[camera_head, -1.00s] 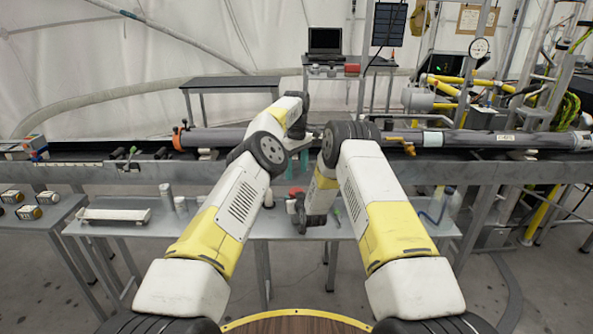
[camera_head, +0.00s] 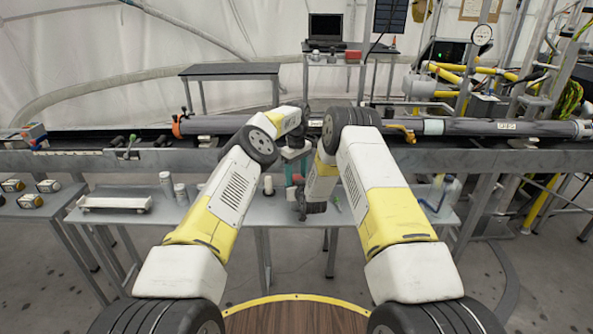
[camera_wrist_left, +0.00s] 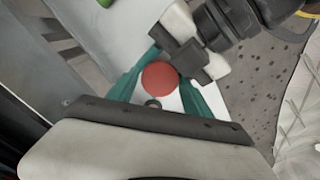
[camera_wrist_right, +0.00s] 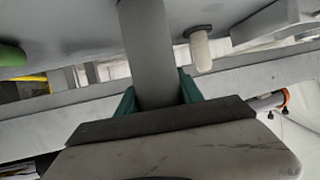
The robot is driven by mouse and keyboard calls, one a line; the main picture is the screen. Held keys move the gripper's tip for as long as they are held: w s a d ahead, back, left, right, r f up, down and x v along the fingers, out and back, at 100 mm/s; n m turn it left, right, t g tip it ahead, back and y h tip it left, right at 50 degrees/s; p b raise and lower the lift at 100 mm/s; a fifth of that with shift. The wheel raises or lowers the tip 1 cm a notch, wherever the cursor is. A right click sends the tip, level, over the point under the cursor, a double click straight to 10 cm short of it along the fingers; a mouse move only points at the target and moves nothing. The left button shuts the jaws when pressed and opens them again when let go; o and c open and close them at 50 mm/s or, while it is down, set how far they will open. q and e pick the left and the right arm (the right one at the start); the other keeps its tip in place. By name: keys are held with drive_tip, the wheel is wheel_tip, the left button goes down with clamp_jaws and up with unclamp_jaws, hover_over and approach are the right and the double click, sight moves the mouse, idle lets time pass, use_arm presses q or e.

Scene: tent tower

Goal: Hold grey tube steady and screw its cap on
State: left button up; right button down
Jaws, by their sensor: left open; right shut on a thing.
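The grey tube (camera_wrist_right: 150,50) stands between the teal fingers of my right gripper (camera_wrist_right: 157,88) in the right wrist view, and this gripper is shut on it. In the head view my right arm mostly hides the tube. A round red cap (camera_wrist_left: 160,79) shows end-on between the spread teal fingers of my left gripper (camera_wrist_left: 165,76). In the head view the cap (camera_head: 298,179) is just below the left fingers (camera_head: 292,170). The left gripper is open around or just above the cap; exact contact cannot be told. Whether cap and tube touch is hidden.
A white cylinder with a dark rim (camera_head: 268,185) stands on the grey table (camera_head: 240,212) close to the grippers. White cylinders (camera_head: 166,184) and a white tray (camera_head: 115,203) stand at left. A long pipe bench (camera_head: 90,163) runs behind.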

use_arm(q)
drive_tip(key=c, duration=1.3)
drive_tip(key=shift+o, duration=0.2)
drive_tip(key=m, duration=1.3)
drive_tip(key=o, duration=1.5)
drive_tip(key=shift+o, duration=0.2)
